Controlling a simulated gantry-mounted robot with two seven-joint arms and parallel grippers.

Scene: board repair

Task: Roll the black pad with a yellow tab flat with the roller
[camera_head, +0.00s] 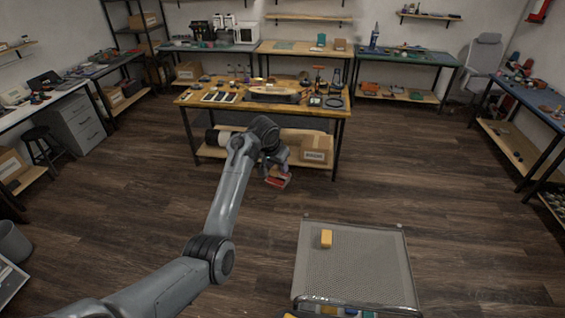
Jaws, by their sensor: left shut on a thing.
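My left gripper (274,170) hangs in front of the central workbench, above the floor. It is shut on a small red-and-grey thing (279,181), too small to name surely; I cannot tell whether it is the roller. A long board-like piece (274,92) lies on the workbench top. Several dark items lie near its right end, among them a flat black one (334,102). I cannot make out the black pad or its yellow tab at this size. My right gripper is not in view.
The wooden workbench (196,101) carries small tools and parts, with a cardboard box (316,149) on its lower shelf. A grey mesh-topped cart (355,275) with a yellow block (326,239) stands at front right. Open floor lies between cart and bench.

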